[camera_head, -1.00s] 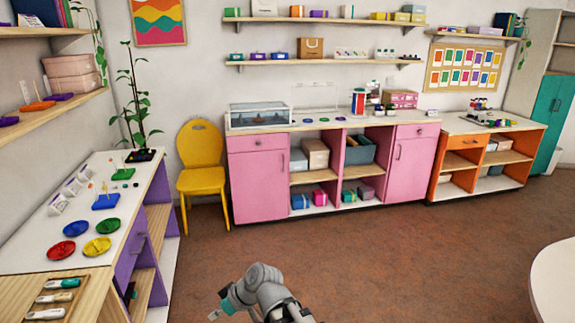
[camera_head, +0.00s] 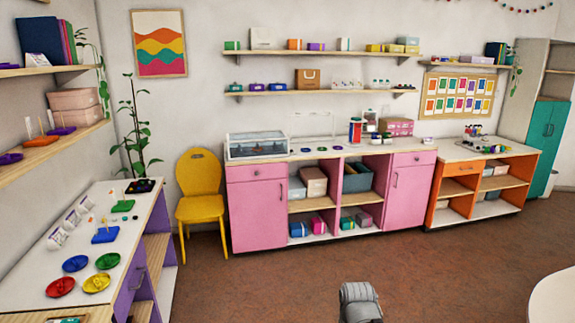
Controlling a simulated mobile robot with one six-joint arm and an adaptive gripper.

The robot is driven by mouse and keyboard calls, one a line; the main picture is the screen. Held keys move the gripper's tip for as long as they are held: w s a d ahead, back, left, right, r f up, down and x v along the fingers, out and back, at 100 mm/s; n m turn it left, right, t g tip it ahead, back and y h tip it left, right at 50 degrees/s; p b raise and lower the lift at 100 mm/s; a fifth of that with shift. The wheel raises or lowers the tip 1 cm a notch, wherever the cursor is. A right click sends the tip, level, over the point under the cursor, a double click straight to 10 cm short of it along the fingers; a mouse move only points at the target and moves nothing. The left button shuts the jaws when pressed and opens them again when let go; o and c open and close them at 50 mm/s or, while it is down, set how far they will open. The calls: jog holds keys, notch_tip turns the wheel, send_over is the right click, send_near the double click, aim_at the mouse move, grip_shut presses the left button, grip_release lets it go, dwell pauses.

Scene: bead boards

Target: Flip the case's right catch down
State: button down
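A clear-sided case (camera_head: 257,147) with a light frame sits at the left end of the pink cabinet's white top. Its lid looks closed, and dark contents show dimly through the front. Its catches are too small to make out, so I cannot tell how the right one stands. Only a grey part of my arm shows at the bottom edge, right of centre, far from the case. My gripper is out of view.
A yellow chair (camera_head: 200,190) stands just left of the pink cabinet (camera_head: 258,216). A white-topped table (camera_head: 105,262) with coloured dishes runs along the left. A round white table edge (camera_head: 556,300) shows at lower right. The brown floor (camera_head: 290,285) between is clear.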

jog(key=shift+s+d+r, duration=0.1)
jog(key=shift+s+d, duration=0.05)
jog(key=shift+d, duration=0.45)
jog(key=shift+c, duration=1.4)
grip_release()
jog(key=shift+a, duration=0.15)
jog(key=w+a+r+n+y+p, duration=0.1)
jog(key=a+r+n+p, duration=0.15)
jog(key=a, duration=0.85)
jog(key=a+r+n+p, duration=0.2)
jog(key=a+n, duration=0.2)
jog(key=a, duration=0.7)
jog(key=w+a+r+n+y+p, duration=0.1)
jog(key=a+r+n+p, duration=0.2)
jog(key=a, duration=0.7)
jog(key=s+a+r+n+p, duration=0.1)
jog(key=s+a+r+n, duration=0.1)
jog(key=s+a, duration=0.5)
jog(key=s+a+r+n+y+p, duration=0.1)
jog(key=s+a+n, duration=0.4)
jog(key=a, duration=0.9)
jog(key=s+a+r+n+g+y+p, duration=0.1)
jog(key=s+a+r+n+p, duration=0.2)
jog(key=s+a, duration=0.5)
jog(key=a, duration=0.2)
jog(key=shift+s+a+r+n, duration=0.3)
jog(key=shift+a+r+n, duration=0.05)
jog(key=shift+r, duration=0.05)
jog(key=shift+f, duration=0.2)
